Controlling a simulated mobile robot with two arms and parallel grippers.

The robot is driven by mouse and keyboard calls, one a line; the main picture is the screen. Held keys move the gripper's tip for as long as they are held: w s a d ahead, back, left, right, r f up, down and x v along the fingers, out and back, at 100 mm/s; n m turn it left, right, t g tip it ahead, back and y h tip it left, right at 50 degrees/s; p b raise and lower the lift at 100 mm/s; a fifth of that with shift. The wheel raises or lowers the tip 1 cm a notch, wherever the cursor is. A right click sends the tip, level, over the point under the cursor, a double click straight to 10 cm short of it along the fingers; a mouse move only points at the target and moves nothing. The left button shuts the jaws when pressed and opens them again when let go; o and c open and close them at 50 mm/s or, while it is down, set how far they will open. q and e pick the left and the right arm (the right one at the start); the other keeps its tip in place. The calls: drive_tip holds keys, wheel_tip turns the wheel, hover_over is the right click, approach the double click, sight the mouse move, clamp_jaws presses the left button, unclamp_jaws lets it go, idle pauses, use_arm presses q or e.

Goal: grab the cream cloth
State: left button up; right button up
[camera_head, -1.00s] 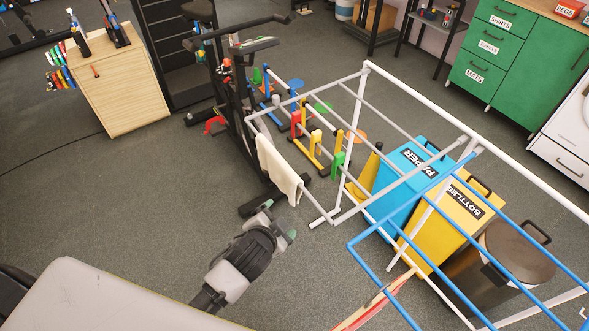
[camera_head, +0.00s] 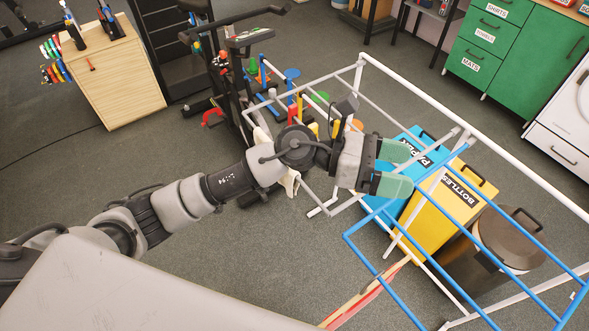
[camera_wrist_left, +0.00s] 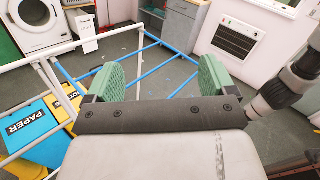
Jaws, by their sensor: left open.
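The cream cloth (camera_head: 291,182) hangs over a rail at the near left end of the white and blue drying rack (camera_head: 408,92). My left forearm and wrist cover most of it in the head view, so only small parts show. My left gripper (camera_head: 398,167) is open with green fingertips apart and nothing between them. In the head view it appears to the right of the cloth, in front of the blue bin. In the left wrist view the gripper (camera_wrist_left: 158,80) points towards the rack's blue rails, and the cloth is not in that view. My right gripper is not in view.
A blue PAPER bin (camera_head: 412,150), a yellow BOTTLES bin (camera_head: 446,215) and a dark round bin (camera_head: 508,250) stand under and beside the rack. An exercise bike (camera_head: 232,85) stands behind the cloth. Carpet (camera_head: 250,250) is clear at the front.

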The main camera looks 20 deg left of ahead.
use_arm(q)
wheel_tip(320, 180, down, 4)
drive_tip(key=a+r+m+g+y, duration=0.1)
drive_tip(key=m+g+y, duration=0.1)
drive_tip(key=m+y, duration=0.2)
drive_tip(key=m+t+y, duration=0.1)
drive_tip(key=m+y, duration=0.5)
drive_tip(key=y, duration=0.8)
hover_over(294, 174)
drive_tip(key=w, duration=0.2)
wheel_tip(294, 174, down, 5)
wheel_tip(294, 174, down, 10)
drive_tip(key=b, duration=0.5)
drive_tip(key=shift+s+a+r, duration=0.2)
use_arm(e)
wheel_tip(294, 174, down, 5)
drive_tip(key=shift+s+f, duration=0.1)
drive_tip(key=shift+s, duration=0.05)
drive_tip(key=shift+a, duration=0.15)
use_arm(q)
drive_tip(key=shift+f+b, duration=1.5)
drive_tip(key=shift+b, duration=0.4)
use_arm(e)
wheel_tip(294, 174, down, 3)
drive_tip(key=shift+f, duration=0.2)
